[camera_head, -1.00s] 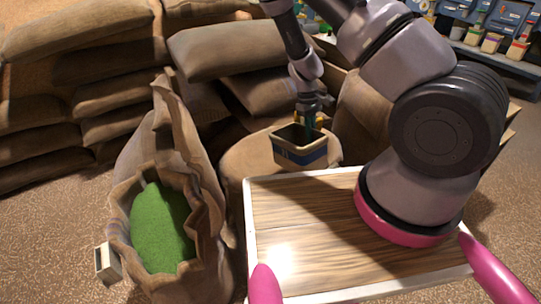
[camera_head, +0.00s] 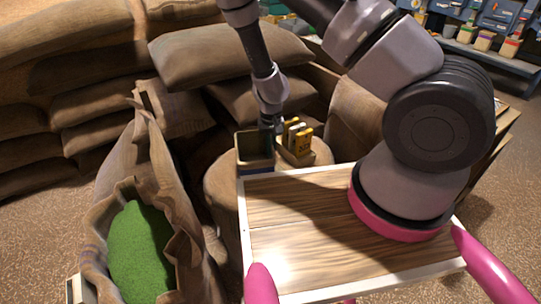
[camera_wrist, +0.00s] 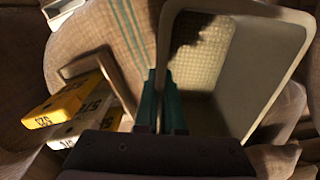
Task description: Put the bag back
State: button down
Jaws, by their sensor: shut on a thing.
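My gripper (camera_head: 268,124) is shut on the wall of a small open bucket (camera_head: 254,168), dark inside with a blue band. In the wrist view its green fingers (camera_wrist: 166,105) pinch the rim of the bucket (camera_wrist: 262,75), which looks empty. The bucket is at a round sack top, just behind my wooden tray; I cannot tell if it rests there. An open burlap bag (camera_head: 172,190) full of green material stands upright on the floor at the left. Closed bags (camera_head: 230,50) lie stacked behind. Which bag is meant is unclear.
A holder with yellow and white numbered blocks (camera_head: 299,138) stands on the round sack top (camera_head: 222,190), right of the bucket. The blocks (camera_wrist: 70,100) also show in the wrist view. A blue shelf with small containers (camera_head: 483,40) is at the far right. My wooden tray is empty.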

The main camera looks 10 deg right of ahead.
jog(key=shift+f, duration=1.15)
jog(key=c, duration=1)
grip_release()
jog(key=shift+r, duration=0.1)
notch_tip(320, 180, up, 12)
